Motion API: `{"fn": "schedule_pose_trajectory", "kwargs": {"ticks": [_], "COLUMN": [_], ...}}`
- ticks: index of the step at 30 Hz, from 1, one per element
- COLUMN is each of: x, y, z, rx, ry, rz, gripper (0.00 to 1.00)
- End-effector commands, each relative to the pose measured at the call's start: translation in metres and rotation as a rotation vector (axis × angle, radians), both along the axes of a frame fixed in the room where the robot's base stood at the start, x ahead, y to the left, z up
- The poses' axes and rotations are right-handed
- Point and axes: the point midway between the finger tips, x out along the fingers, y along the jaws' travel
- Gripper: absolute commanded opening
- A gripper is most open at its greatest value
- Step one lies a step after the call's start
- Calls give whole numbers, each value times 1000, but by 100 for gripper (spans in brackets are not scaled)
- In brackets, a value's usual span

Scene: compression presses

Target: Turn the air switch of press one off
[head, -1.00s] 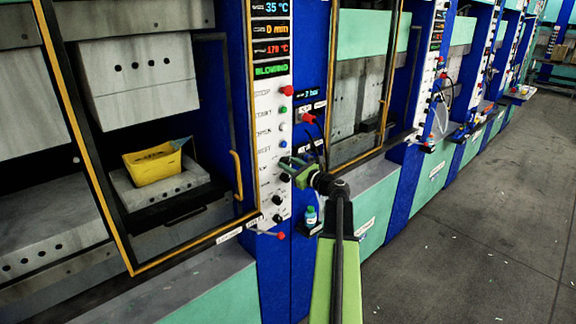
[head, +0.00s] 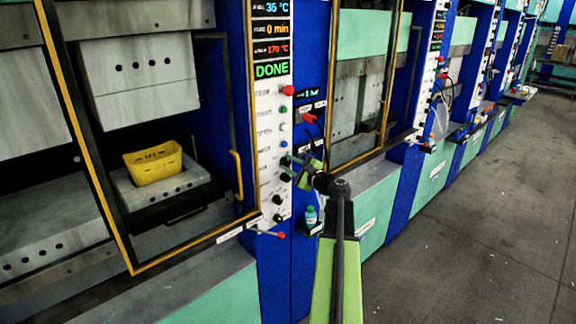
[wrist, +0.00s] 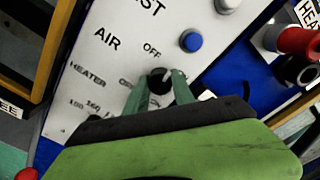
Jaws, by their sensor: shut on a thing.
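The white control panel of the near press (head: 267,150) carries a column of buttons and knobs. The air switch (wrist: 158,79) is a black round knob beside the printed "AIR" label, with "OFF" printed just above it. My gripper (head: 291,162) reaches the panel, and in the wrist view (wrist: 160,88) its two green fingers close on the knob from both sides. A pale mark shows at the knob's upper right. The fingers hide parts of the knob and nearby print. The press display (head: 271,70) reads DONE.
A blue button (wrist: 191,41) sits close above the knob. A red emergency-type button (head: 308,118) and cables are right of the panel. A yellow crate (head: 153,165) stands inside the press. A small bottle (head: 310,215) stands below my gripper.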

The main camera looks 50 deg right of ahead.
Motion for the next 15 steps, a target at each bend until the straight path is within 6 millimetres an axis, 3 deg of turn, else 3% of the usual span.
{"fn": "schedule_pose_trajectory", "kwargs": {"ticks": [15], "x": [0], "y": [0], "z": [0], "rx": [-346], "ry": [24], "rz": [1], "gripper": [0]}}
